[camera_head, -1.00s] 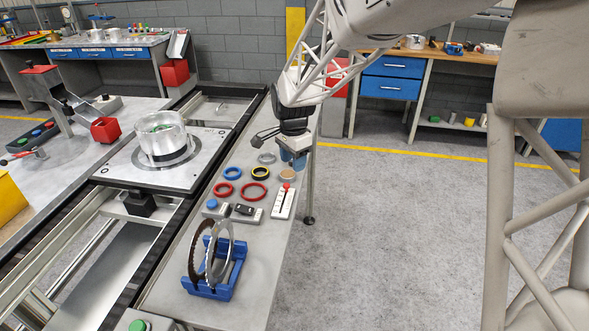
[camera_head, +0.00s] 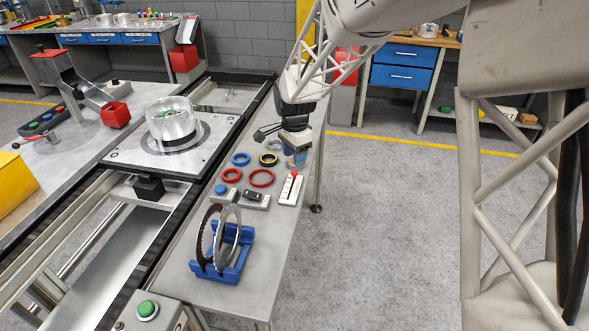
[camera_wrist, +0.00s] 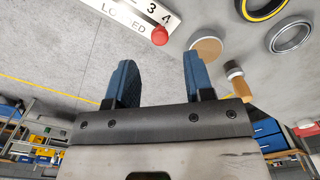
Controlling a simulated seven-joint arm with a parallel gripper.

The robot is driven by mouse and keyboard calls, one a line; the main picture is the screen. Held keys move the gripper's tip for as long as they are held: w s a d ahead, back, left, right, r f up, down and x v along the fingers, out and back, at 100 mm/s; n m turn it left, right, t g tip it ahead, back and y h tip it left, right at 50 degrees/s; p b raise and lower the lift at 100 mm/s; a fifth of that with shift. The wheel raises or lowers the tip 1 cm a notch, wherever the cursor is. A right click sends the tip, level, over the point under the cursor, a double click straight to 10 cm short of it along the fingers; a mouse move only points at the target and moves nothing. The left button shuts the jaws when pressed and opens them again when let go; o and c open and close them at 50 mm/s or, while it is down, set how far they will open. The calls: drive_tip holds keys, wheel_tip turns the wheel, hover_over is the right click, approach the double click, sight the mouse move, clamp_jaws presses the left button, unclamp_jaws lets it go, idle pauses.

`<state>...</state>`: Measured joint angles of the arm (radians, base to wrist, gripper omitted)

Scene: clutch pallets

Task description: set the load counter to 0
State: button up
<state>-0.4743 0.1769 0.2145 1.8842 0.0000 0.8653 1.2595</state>
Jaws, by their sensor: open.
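The load counter is a white plate (camera_head: 289,191) on the narrow bench, with a row of digits and a red knob (camera_head: 295,173) at its far end. In the wrist view the plate (camera_wrist: 128,10) shows the digits 3 and 4 and the word LOADED, partly cut off by the frame edge. The red knob (camera_wrist: 160,35) sits beside the 4. My gripper (camera_head: 296,160) hangs just beyond the knob end of the counter. Its blue fingers (camera_wrist: 157,62) are apart with nothing between them, and the knob shows ahead of the gap.
Several rings lie beside the counter, including a yellow-black one (camera_head: 268,159) and a red one (camera_head: 262,178). A blue rack (camera_head: 222,271) holds upright discs nearer the camera.

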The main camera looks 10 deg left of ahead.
sight(295, 171)
drive_tip(key=shift+f, duration=2.8)
clamp_jaws()
